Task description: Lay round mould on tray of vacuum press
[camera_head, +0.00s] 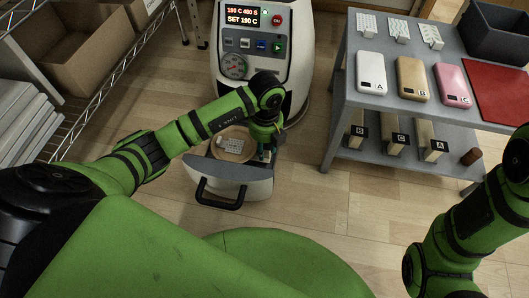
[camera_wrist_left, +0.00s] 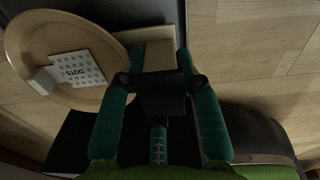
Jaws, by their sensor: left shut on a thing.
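A round tan wooden mould (camera_head: 240,133), dish-like with a raised rim, is over the pulled-out tray (camera_head: 264,172) of the vacuum press (camera_head: 263,41). A white dotted sheet lies in the mould. In the left wrist view the mould (camera_wrist_left: 33,45) is left of my fingers, and a pale handle-like block (camera_wrist_left: 160,52) beside it is between them. My left gripper (camera_head: 264,152) is shut on this block, which looks joined to the mould. I cannot tell whether the mould touches the tray. My right gripper is outside the views.
The tray has a black handle (camera_head: 219,195) in front. A grey shelf table (camera_head: 345,112) on the right holds cases, a red mat (camera_head: 497,91) and lettered blocks below. A wire rack with boxes stands at left. Wooden floor is clear between.

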